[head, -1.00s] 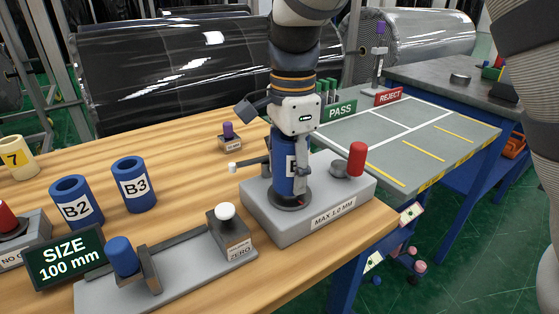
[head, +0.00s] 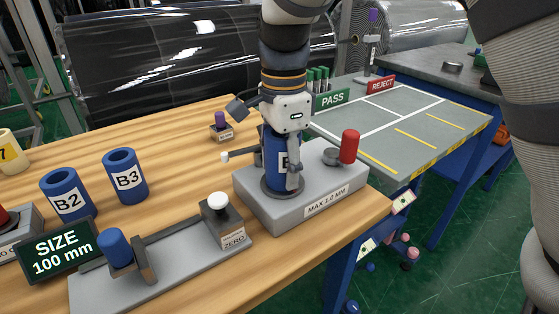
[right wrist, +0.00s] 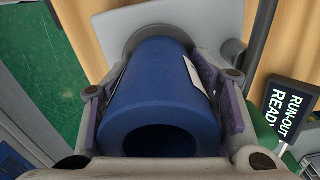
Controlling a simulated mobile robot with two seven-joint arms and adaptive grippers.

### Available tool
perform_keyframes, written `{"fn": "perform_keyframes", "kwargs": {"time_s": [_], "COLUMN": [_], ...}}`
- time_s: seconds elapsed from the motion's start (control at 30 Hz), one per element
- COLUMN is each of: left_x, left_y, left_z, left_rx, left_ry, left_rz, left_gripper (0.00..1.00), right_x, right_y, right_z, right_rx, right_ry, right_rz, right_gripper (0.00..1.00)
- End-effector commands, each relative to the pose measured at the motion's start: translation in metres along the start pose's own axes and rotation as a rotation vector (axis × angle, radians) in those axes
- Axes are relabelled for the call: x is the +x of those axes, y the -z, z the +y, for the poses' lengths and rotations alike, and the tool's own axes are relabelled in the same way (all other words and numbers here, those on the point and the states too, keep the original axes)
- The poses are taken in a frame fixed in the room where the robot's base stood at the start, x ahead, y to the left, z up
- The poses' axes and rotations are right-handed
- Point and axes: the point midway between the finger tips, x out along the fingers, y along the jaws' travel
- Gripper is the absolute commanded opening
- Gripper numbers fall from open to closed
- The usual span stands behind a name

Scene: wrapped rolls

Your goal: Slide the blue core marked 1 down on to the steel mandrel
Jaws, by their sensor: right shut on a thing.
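The blue core (head: 272,150) stands upright over the round dark flange (head: 283,189) of the grey base marked MAX 1.0 MM. Its label shows a B; the rest is covered by a finger. My right gripper (head: 282,168) comes from above and is shut on the core's sides. The right wrist view shows the core (right wrist: 160,90) between both finger pads, with its open bore towards the camera. The steel mandrel is hidden, and no tip shows in the bore. The core's lower end is at or very near the flange; I cannot tell if they touch. My left gripper is not in view.
A red knob (head: 350,147) stands on the base's right, and a thin arm with a white tip (head: 226,157) is at its left. Cores B2 (head: 66,194) and B3 (head: 125,176) stand at left. A gauge with a white knob (head: 218,201) is in front.

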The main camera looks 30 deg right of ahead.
Motion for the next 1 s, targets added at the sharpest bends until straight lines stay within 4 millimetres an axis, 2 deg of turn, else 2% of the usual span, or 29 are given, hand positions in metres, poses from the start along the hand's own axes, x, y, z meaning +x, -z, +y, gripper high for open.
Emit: {"fn": "perform_keyframes", "kwargs": {"time_s": [0.27,0.3,0.4,0.67,0.77,0.87,1.0], "left_x": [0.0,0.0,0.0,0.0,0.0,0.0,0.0], "left_y": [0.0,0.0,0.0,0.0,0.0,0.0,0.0], "left_z": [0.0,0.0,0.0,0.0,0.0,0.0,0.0], "left_rx": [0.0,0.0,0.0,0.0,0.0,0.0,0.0], "left_ry": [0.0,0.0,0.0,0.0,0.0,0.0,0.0], "left_rz": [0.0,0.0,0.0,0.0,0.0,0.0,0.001], "left_gripper": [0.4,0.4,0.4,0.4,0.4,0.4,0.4], "right_x": [0.0,0.0,0.0,0.0,-0.007,-0.028,-0.068], "right_y": [0.0,0.0,0.0,0.0,0.0,0.0,0.0], "right_z": [0.0,0.0,0.0,0.0,0.0,-0.001,-0.001], "right_rx": [0.0,0.0,0.0,0.0,0.0,0.0,-0.001], "right_ry": [0.001,0.001,0.0,0.0,0.001,0.006,0.006], "right_rz": [0.0,0.0,0.0,0.0,0.0,0.0,0.0], "right_gripper": [0.19,0.59,0.77,0.77,0.77,0.77,0.77]}}
